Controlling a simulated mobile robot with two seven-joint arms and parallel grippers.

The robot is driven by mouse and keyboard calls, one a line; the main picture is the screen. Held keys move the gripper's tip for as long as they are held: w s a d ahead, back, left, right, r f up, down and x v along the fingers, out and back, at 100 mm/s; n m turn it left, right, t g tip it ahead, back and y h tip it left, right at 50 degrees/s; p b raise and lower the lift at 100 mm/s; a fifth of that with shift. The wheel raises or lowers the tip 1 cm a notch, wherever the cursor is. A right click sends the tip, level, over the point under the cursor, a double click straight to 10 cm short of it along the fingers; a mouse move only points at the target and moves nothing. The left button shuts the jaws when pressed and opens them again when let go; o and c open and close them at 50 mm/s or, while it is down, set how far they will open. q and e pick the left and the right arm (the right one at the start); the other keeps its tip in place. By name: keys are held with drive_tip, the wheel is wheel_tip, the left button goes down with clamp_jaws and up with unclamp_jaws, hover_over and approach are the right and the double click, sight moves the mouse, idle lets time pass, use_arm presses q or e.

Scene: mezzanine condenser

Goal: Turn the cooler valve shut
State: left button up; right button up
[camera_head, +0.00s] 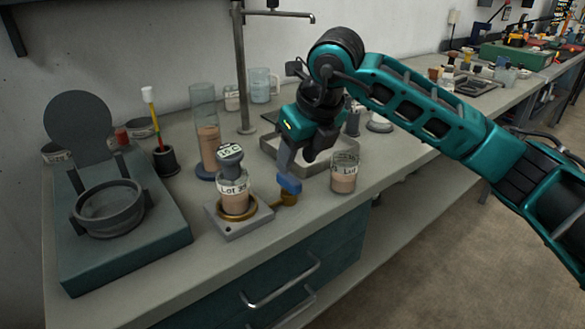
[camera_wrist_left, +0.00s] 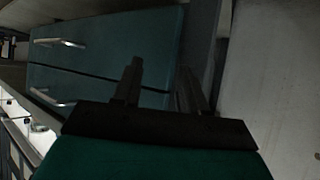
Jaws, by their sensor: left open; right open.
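The cooler valve has a blue handle (camera_head: 290,184) on a brass body (camera_head: 288,199), at the right side of a small grey block (camera_head: 232,222). A jar labelled Lot 39 (camera_head: 235,203) with a grey labelled top stands in a brass ring on that block. My right gripper (camera_head: 312,158) is open just above and right of the blue handle; its hand partly hides the area behind, and I cannot tell whether it touches the handle. My left gripper (camera_wrist_left: 158,88) is open and empty in the left wrist view, facing the drawer fronts, and is out of the head view.
A labelled jar (camera_head: 344,174) stands close right of the valve. A tall glass cylinder (camera_head: 206,130) and a metal stand (camera_head: 241,70) are behind. A teal unit with a grey bowl (camera_head: 110,209) is at left. Drawers (camera_head: 290,285) with bar handles lie below the bench edge.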

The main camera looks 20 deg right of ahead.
drive_tip(key=v, duration=0.7)
